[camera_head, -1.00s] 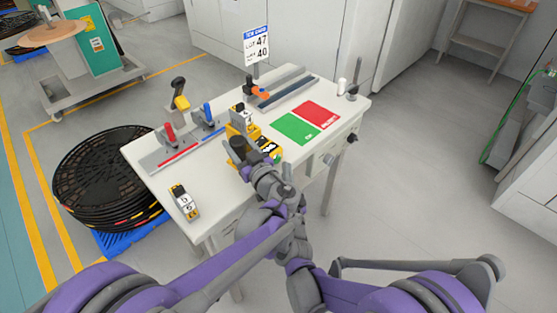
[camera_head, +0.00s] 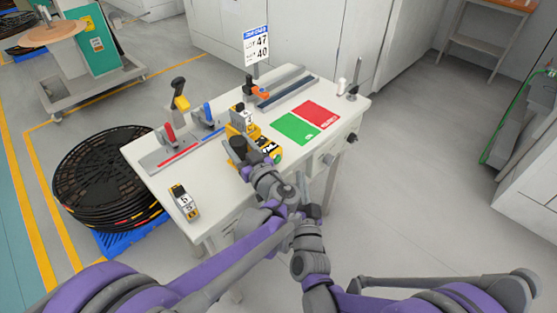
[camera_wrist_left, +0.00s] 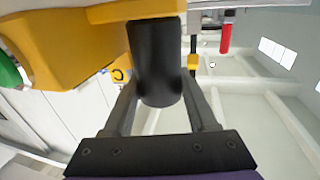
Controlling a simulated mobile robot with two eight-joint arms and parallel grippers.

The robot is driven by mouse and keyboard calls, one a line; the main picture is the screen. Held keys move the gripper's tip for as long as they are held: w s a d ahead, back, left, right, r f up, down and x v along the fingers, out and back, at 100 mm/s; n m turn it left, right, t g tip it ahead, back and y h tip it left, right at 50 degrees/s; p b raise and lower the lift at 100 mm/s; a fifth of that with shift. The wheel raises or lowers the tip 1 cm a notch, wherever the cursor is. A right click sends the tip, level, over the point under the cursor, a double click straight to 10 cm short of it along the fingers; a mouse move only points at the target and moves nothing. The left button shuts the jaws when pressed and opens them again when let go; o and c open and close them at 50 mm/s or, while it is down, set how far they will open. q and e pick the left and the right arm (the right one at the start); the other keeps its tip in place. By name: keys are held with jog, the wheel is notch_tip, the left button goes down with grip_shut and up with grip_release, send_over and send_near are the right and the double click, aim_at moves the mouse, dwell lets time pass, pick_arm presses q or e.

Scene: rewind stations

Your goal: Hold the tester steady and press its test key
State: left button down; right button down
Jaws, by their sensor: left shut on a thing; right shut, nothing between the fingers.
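The yellow and black tester (camera_head: 265,143) is on the white table near its front edge. A green round part (camera_head: 277,157), likely its test key, shows on its right end and at the left edge of the left wrist view (camera_wrist_left: 9,70). My left gripper (camera_head: 243,162) is shut around the tester's black upright grip (camera_head: 237,146); the left wrist view shows this black cylinder (camera_wrist_left: 156,65) between the fingers. My right gripper (camera_head: 302,188) is shut and empty, apart from the tester, in front of the table edge. My left wrist partly hides the tester.
Green (camera_head: 296,128) and red (camera_head: 316,114) mats lie right of the tester. Red (camera_head: 164,135) and blue (camera_head: 208,114) handled fixtures stand left. A small yellow and black device (camera_head: 184,201) lies at the front left corner. A sign (camera_head: 256,46) stands behind.

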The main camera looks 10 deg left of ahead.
pick_arm(q)
jog(key=shift+c, duration=0.6)
grip_release()
